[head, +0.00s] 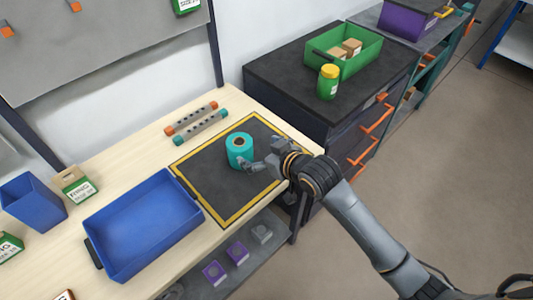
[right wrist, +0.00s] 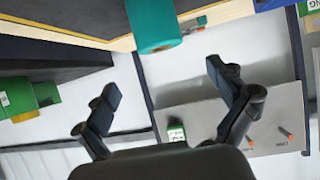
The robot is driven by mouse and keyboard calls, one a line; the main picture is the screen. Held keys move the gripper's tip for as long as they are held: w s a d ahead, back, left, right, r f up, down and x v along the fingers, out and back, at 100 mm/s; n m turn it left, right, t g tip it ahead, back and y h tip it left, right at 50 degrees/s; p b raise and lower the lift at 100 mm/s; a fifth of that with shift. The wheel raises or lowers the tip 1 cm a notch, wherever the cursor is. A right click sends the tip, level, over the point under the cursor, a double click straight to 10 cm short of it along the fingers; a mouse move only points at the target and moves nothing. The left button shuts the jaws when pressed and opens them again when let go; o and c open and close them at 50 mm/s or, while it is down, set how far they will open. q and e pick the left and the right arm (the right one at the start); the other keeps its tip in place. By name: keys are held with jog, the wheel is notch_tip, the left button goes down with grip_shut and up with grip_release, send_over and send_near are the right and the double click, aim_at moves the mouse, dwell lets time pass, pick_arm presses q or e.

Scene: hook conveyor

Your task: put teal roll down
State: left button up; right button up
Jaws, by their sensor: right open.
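The teal roll (head: 239,146) stands upright on the dark mat with a yellow border (head: 207,187) on the wooden workbench. My right gripper (head: 256,166) is just to the right of the roll and in front of it. In the right wrist view the roll (right wrist: 153,24) shows at the top, beyond the fingertips. My right gripper (right wrist: 161,82) is open there, with nothing between its fingers. My left gripper is not in view.
A blue tray (head: 112,266) lies left of the mat. Two bars with orange and teal ends (head: 190,119) lie behind it. A dark cabinet (head: 290,85) at the right holds a green bin (head: 352,67) and a yellow-capped green jar (head: 327,88). A blue bin (head: 36,207) stands far left.

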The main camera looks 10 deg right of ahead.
jog(key=v, duration=0.3)
jog(key=shift+s+d+r, duration=0.1)
jog(key=shift+s+r, duration=0.05)
jog(key=shift+s, duration=0.05)
dwell(0.3)
